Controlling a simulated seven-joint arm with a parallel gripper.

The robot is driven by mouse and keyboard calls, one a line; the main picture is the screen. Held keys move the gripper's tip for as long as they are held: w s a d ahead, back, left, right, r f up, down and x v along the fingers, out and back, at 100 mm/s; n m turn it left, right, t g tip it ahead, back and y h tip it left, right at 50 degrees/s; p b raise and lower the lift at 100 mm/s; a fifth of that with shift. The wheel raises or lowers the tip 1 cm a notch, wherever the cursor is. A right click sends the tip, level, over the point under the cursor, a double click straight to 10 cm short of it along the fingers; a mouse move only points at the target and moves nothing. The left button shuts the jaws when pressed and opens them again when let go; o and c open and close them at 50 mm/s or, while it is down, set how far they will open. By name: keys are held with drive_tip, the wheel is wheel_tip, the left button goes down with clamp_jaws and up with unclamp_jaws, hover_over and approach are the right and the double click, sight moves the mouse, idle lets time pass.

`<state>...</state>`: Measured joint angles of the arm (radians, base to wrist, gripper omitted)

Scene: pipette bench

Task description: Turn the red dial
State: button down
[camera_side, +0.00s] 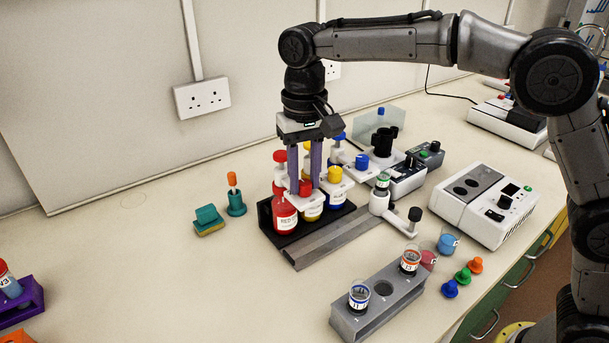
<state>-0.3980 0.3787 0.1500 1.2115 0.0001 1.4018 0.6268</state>
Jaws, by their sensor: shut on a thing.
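The red dial (305,187) sits on a white dispenser head above the front of a black rack. My gripper (305,185) reaches straight down from above, its two fingers on either side of the red dial, shut on it. A red-filled bottle (285,216) with a white label stands just below and to the left of the dial. The dial's turn angle is too small to tell.
A yellow dial (335,174) and a blue dial (362,160) stand close on the right. A grey rail (325,238) lies in front. A grey tube rack (380,308) and coloured stoppers (463,276) are at front right. The left bench is mostly clear.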

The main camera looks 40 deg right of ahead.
sight(304, 182)
drive_tip(key=c, duration=0.6)
unclamp_jaws()
wheel_tip(304, 182, up, 14)
idle(0.3)
drive_tip(key=shift+f, duration=0.1)
